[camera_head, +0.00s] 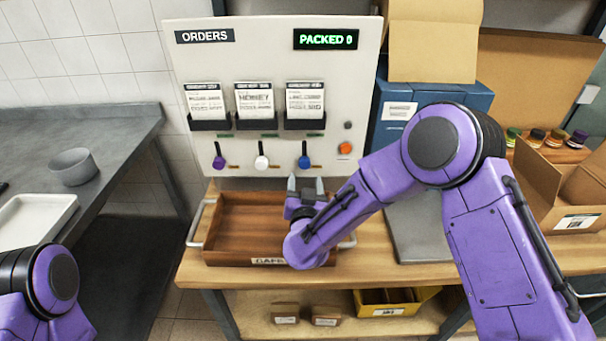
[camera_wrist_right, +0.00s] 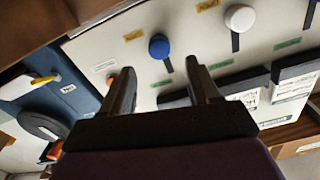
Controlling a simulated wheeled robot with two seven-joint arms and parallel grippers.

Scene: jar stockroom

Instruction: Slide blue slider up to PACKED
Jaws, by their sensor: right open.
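The blue slider (camera_head: 304,161) is a round knob at the lower end of its short dark slot on the white panel (camera_head: 340,70), below the right-hand card holder. A green label (camera_head: 315,135) sits above the slot; its text is too small to read. My right gripper (camera_head: 305,184) is just below the blue knob, fingers pointing at the panel, open and empty. In the right wrist view the blue slider (camera_wrist_right: 159,45) appears beyond and between the two fingertips (camera_wrist_right: 159,66), apart from them. The display (camera_head: 326,39) reads PACKED 0. My left gripper is out of view.
A white slider (camera_head: 262,161) and a purple slider (camera_head: 219,161) are to the left, both low in their slots. An orange button (camera_head: 345,148) is to the right. A wooden tray (camera_head: 212,225) stands below the panel. Blue and cardboard boxes (camera_head: 440,93) stand right of it.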

